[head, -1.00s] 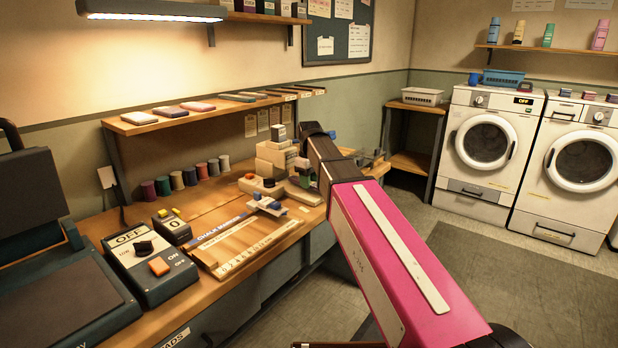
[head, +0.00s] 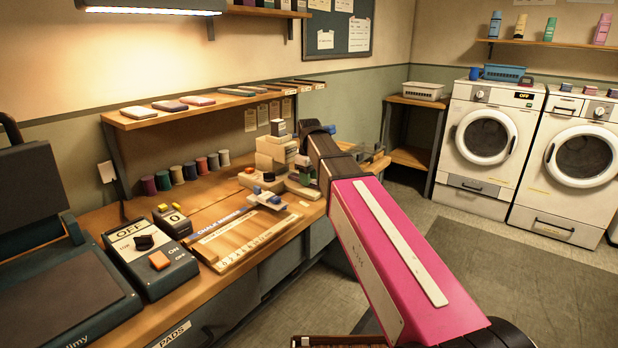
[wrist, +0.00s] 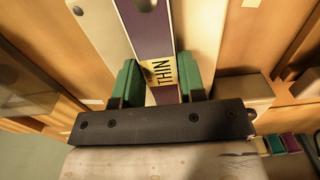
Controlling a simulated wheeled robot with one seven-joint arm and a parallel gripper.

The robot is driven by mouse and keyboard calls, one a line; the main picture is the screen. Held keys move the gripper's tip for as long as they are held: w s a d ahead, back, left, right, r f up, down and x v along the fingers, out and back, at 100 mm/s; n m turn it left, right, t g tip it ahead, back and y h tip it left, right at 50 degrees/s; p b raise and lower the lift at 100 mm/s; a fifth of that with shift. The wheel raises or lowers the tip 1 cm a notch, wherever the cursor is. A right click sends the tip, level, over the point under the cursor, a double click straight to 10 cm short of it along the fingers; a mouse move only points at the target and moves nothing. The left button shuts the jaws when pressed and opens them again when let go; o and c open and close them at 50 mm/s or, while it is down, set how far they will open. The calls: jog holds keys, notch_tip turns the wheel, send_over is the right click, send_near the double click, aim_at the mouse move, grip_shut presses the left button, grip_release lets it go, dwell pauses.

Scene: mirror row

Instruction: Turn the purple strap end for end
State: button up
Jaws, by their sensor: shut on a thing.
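In the wrist view, the purple strap (wrist: 150,45) runs from the top edge down between the two green fingers of my gripper (wrist: 160,80). It has pale edges, a dark round spot near its top and a yellow label reading THIN at its near end. The fingers are shut on it by the label. Whether the strap touches a surface below cannot be told. In the head view, my pink arm reaches over the right end of the bench (head: 205,190) and hides the gripper and the strap.
A ruled wooden board (head: 235,240), a control box (head: 150,258) and several thread spools (head: 177,175) are further left. A narrow shelf (head: 210,103) hangs above. Floor right of the arm is open.

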jog(key=shift+f, duration=0.1)
jog(key=o, duration=1.1)
